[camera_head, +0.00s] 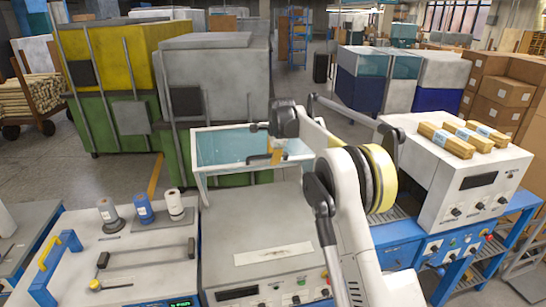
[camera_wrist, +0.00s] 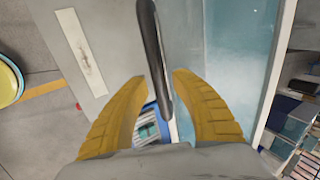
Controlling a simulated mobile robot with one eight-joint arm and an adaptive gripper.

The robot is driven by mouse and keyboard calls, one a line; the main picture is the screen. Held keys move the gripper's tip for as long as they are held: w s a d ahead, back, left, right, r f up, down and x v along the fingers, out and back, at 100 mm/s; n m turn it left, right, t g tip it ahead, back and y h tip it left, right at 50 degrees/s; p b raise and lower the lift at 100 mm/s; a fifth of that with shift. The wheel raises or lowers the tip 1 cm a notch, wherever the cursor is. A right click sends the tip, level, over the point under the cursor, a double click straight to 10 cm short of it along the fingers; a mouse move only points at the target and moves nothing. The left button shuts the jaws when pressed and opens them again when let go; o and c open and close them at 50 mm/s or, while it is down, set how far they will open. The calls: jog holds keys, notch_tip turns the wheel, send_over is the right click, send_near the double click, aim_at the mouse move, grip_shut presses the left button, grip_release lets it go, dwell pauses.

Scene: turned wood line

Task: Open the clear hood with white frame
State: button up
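The far end of the bar is out of the picture.
A bench with several spools (camera_head: 143,208) stands at left. A white control box (camera_head: 462,175) with wooden blocks (camera_head: 447,140) on top stands at right. Large yellow and green bins (camera_head: 110,60) are behind. My arm hides part of the machine front.

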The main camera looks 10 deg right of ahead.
jog(key=shift+r, duration=0.1)
jog(key=v, duration=1.2)
jog(key=shift+s, duration=0.1)
jog(key=s+f+n+b, duration=0.2)
jog(key=s+n+b, duration=0.15)
jog(key=s, duration=0.45)
jog(key=s+a+f+n+t+b, duration=0.1)
jog(key=s+f+n+b, duration=0.2)
jog(key=s+b, duration=0.35)
jog(key=s+f+n+b, duration=0.2)
jog(key=s+n+b, duration=0.1)
jog(key=s, duration=0.7)
jog(key=s+f+n+b, duration=0.8)
jog(key=s+f+b, duration=0.2)
jog(key=s+f, duration=1.3)
jog(key=shift+s+a+f+t, duration=0.2)
jog(key=shift+a+t, duration=0.2)
jog(key=shift+a, duration=0.05)
